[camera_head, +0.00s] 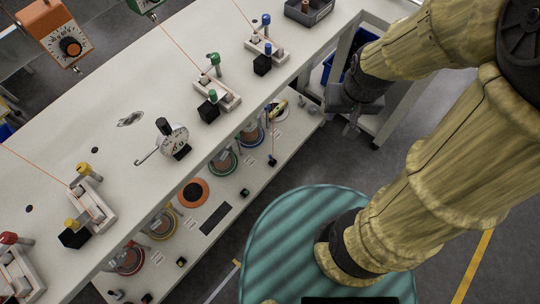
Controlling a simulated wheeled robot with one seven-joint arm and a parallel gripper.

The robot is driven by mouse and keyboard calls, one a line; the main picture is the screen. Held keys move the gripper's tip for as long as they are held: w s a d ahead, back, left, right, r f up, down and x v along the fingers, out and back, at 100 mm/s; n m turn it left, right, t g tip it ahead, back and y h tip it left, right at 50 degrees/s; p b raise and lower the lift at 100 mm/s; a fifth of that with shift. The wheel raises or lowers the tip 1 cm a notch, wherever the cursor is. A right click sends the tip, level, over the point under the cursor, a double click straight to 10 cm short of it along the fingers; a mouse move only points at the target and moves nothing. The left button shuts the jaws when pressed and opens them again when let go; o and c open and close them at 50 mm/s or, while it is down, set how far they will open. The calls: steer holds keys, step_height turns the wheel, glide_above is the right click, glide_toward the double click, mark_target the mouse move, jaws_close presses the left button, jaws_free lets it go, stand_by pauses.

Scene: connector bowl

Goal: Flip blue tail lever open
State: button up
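The blue station stands near the far right end of the white bench. It has a pale fixture (262,48) with a black block (262,65). Which blue part is the tail lever is too small to tell. My gripper (343,114) is off the bench's right edge, to the right of and below the blue station in the picture. It touches nothing that I can see. Its dark fingers are too small and unclear to show whether they are open.
Green (218,92), yellow (91,208) and red (17,270) stations stand along the bench. A dial gauge (174,139) stands between green and yellow. A grey tray (309,10) sits beyond the blue station. A lower shelf (222,190) holds several spools. A blue bin (345,55) is behind my gripper.

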steer(key=s+f+b+x, duration=0.1)
steer(key=s+b+x, duration=0.3)
steer(key=b+x, duration=1.7)
steer(key=s+f+b+x, duration=0.1)
steer(key=s+b+x, duration=0.2)
steer(key=b+x, duration=1.85)
steer(key=w+a+f+n+g+b, duration=0.1)
steer(key=w+a+f+n, duration=0.3)
steer(key=w+a+f, duration=0.5)
steer(key=w+a+f+n+g+b, duration=0.1)
steer(key=w+a+f+n+b, duration=0.3)
steer(key=w+a+f, duration=0.5)
steer(key=w+f, duration=0.4)
steer(key=w, duration=0.1)
steer(key=shift+w+a+f+h+b, duration=0.2)
steer(key=shift+h+b, duration=0.1)
steer(key=shift+h, duration=0.1)
steer(key=shift+f, duration=0.15)
